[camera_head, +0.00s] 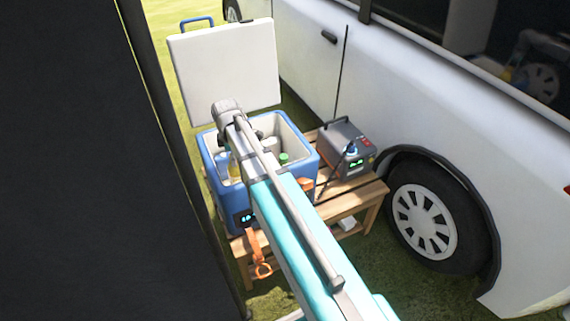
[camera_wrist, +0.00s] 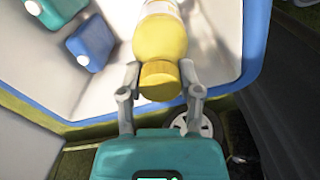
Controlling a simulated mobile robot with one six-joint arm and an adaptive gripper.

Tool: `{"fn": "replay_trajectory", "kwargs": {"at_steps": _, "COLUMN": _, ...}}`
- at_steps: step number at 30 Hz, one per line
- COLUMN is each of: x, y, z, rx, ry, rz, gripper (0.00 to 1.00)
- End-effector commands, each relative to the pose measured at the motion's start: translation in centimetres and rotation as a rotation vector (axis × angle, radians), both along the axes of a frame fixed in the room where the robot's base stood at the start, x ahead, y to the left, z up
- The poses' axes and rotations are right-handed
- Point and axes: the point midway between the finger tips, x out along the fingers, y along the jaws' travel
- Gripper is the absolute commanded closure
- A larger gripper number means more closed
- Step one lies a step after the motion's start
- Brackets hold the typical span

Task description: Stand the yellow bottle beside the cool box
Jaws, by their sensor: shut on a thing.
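The yellow bottle (camera_wrist: 160,40) is between the fingers of my gripper (camera_wrist: 162,80) in the wrist view. The gripper is shut on it near its yellow cap. In the head view the yellow bottle (camera_head: 235,167) shows at the left inside the cool box (camera_head: 219,200), partly hidden by my arm. The cool box is blue with a white inside, and its white lid stands open. In the wrist view the cool box's white inside and blue rim (camera_wrist: 40,113) surround the bottle. Whether the bottle touches the box floor cannot be told.
A blue container (camera_wrist: 91,45) and a teal one (camera_wrist: 58,10) are in the box. A green-capped item (camera_head: 283,158) shows there too. The box stands on a wooden bench (camera_head: 362,190) beside a grey power unit (camera_head: 345,157). A white van (camera_head: 420,110) is close behind.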

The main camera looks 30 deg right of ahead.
Motion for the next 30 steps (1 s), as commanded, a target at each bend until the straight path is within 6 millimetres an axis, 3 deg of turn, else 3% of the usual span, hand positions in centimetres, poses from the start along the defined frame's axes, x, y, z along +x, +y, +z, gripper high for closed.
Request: {"fn": "replay_trajectory", "kwargs": {"at_steps": 30, "x": 0.0, "y": 0.0, "z": 12.9, "rx": 0.000, "ry": 0.000, "rz": 0.000, "gripper": 1.00}}
